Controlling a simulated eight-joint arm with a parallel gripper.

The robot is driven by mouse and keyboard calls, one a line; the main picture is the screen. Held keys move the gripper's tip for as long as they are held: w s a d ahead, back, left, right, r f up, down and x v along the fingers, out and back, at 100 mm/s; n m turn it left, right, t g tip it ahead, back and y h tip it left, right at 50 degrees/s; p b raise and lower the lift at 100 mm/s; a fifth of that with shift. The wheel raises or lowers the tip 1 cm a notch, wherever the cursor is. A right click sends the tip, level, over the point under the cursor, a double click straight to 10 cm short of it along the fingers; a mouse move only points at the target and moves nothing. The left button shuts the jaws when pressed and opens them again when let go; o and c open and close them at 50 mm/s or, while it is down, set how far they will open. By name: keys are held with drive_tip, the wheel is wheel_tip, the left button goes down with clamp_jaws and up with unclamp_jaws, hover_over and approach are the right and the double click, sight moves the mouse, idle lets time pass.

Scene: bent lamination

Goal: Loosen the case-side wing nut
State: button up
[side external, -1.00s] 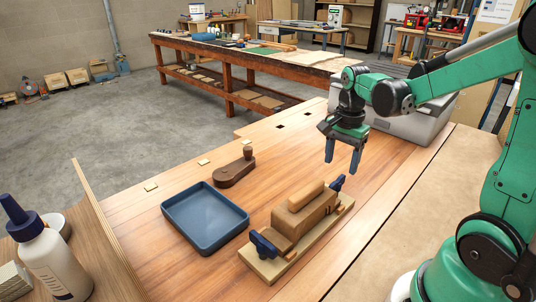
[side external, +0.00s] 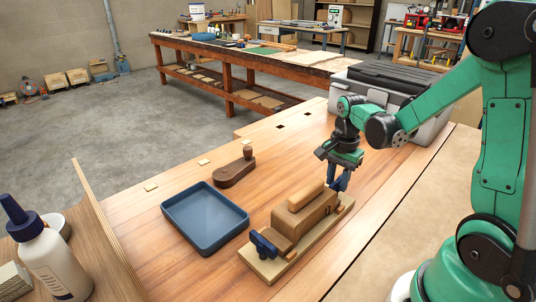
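A wooden bending form (side external: 305,216) with a rounded strip on top sits on a pale base board (side external: 268,270). A dark blue wing nut (side external: 264,246) is at its near left end. The other blue wing nut (side external: 342,185) is at the far right end, on the side toward the grey case (side external: 405,115). My gripper (side external: 338,180) points down at this case-side wing nut, with its fingers at the nut's height. Fingers and nut overlap and have similar colours, so I cannot tell whether they touch or grip it.
A blue tray (side external: 205,217) lies left of the form, with a brown wooden piece with a knob (side external: 235,172) behind it. A white glue bottle (side external: 52,258) stands at front left. The bench right of the form is clear.

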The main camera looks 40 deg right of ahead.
clamp_jaws()
drive_tip(key=n, duration=0.3)
drive_tip(key=shift+n, duration=0.4)
drive_tip(key=n, duration=0.4)
drive_tip(key=shift+n, duration=0.3)
drive_tip(key=n, duration=0.9)
